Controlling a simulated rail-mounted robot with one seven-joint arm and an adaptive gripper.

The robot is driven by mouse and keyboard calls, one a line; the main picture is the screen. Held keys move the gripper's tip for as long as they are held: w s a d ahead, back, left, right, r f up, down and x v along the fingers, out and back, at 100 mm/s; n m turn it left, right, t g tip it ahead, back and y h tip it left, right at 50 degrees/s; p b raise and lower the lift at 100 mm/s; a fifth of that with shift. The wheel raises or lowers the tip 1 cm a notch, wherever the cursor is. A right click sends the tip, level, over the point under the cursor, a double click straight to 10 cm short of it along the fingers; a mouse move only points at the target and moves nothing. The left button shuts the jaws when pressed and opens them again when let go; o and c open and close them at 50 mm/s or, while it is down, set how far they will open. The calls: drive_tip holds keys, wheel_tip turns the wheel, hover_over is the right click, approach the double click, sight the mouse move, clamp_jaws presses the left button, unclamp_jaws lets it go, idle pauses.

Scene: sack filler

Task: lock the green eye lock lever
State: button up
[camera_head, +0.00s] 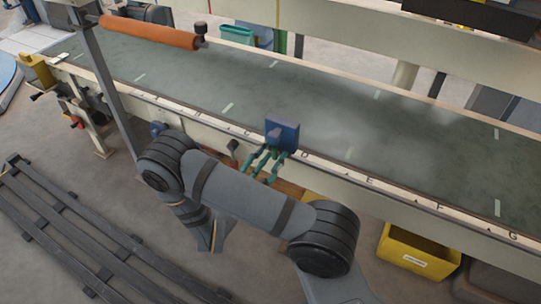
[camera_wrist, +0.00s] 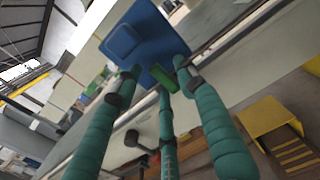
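A blue eye lock box (camera_head: 283,131) stands at the near edge of the long conveyor, and it fills the upper middle of the wrist view (camera_wrist: 146,44). A bright green piece, which looks like its lever (camera_wrist: 166,116), shows below the box between my fingers. My gripper (camera_head: 272,154) has green jointed fingers that reach up to the box's near side. In the wrist view my gripper (camera_wrist: 157,78) has its outer fingertips spread apart, one on each side of the green piece. I cannot tell whether any finger touches it. The lever's pivot is hidden.
The conveyor (camera_head: 180,85) runs behind the box, with a lettered pale rail along its near edge. An orange roller (camera_head: 150,32) is on a post at the upper left. A yellow bin (camera_head: 415,253) stands below the rail at right. Dark slatted racking (camera_head: 75,225) lies at left.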

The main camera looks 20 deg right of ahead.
drive_tip(key=c, duration=0.3)
clamp_jaws()
